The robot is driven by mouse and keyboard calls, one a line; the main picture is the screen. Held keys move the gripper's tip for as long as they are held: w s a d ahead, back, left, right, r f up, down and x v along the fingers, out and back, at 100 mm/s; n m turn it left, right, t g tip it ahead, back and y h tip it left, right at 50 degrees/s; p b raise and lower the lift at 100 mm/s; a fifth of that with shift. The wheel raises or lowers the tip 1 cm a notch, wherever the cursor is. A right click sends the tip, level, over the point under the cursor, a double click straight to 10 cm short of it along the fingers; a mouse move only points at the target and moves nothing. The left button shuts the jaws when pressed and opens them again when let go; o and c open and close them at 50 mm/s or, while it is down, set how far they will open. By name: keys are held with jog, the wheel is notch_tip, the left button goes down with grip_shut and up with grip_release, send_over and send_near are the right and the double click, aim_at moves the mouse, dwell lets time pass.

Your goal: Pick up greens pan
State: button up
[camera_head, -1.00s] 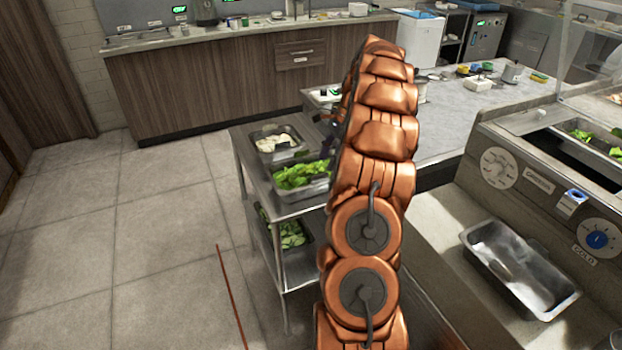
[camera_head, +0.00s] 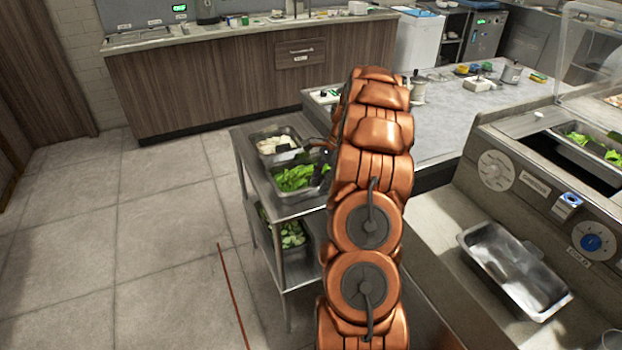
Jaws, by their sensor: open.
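The greens pan (camera_head: 302,198), a metal pan full of leafy greens, sits on the top shelf of the metal cart, at its near end. My gripper (camera_head: 307,162) is over the far right part of this pan, its dark fingers spread and empty. One fingertip shows near the border with the pan behind. My copper arm hides the right side of the greens pan and part of the gripper. I cannot tell whether the fingers touch the pan.
A pan of white food (camera_head: 262,153) stands just behind on the cart (camera_head: 243,160). Another greens pan (camera_head: 292,243) is on the lower shelf. An empty metal pan (camera_head: 490,272) lies on the right counter. Floor at left is clear.

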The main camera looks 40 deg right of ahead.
grip_shut()
dwell(0.3)
dwell(0.4)
